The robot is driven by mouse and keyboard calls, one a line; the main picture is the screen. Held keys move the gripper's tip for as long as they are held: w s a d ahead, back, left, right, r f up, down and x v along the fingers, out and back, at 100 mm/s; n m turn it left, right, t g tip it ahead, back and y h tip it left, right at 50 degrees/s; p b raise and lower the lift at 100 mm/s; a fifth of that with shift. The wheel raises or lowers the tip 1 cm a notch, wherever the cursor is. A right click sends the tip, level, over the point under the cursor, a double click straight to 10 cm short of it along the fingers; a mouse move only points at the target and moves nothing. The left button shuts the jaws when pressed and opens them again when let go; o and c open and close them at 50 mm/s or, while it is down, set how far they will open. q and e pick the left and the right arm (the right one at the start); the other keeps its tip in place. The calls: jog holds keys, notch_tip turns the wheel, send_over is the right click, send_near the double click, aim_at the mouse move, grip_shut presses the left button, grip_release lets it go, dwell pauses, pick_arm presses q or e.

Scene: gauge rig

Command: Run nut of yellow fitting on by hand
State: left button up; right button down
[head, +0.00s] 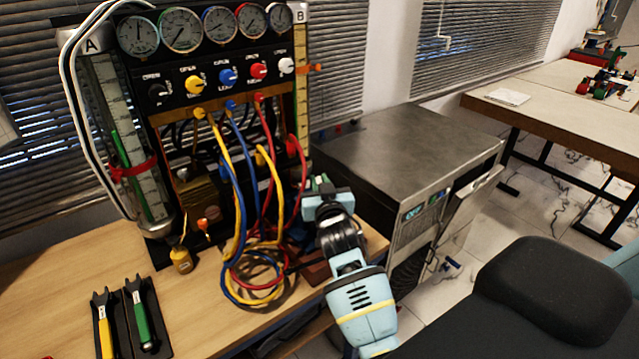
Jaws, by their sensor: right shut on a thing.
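The gauge rig (175,100) stands on the wooden bench. A yellow hose runs from a yellow fitting (199,113) below its yellow knob. Another yellow fitting (260,156) shows lower down among the hoses, with a yellow hose at it. My right gripper (319,183) is at the rig's lower right side, right of the hoses. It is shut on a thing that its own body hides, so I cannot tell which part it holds. Whether any nut is seated is too small to tell. My left gripper is not in view.
Blue (236,135) and red hoses (267,125) hang in loops down to the bench. A black tray with a yellow-handled wrench (104,325) and a green-handled wrench (140,315) lies at front left. A grey cabinet (405,145) stands on the right. The bench's front middle is clear.

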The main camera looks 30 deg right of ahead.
jog(key=shift+r, duration=0.1)
dwell(0.5)
jog(key=c, duration=1.4)
grip_release()
jog(key=shift+s, duration=0.1)
